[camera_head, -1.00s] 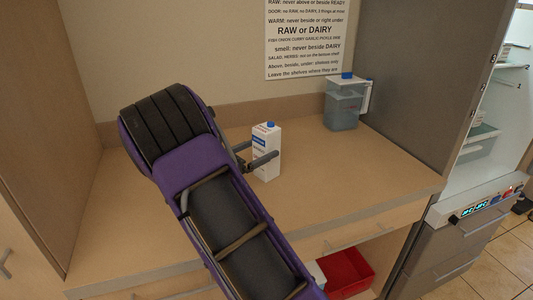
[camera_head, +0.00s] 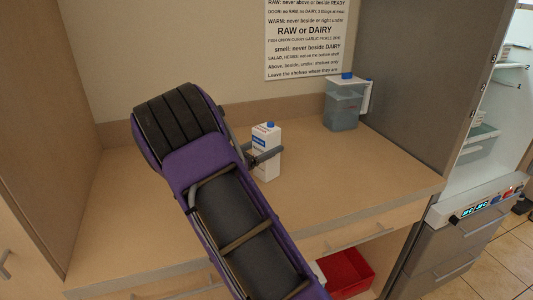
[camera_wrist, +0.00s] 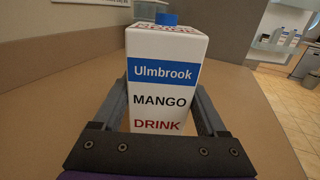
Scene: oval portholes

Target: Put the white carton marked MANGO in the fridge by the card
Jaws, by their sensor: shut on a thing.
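The white carton (camera_head: 266,152) has a blue cap and stands upright on the wooden counter. In the wrist view the carton (camera_wrist: 160,85) reads "Ulmbrook MANGO DRINK", with a blue band around the brand name. My gripper (camera_head: 262,156) is shut on the carton, one finger on each side of it, also seen in the wrist view (camera_wrist: 163,112). The fridge (camera_head: 490,130) stands open at the right, with shelves numbered on its edge; only part of its inside shows. The card (camera_head: 306,38) on the wall carries printed storage rules about RAW, DAIRY, WARM, smell and SALAD.
A clear jug with a blue lid (camera_head: 343,103) stands at the counter's back right. A grey panel (camera_head: 420,75) separates the counter (camera_head: 350,180) from the fridge. A red bin (camera_head: 347,272) sits below the counter. The counter's left and front right are clear.

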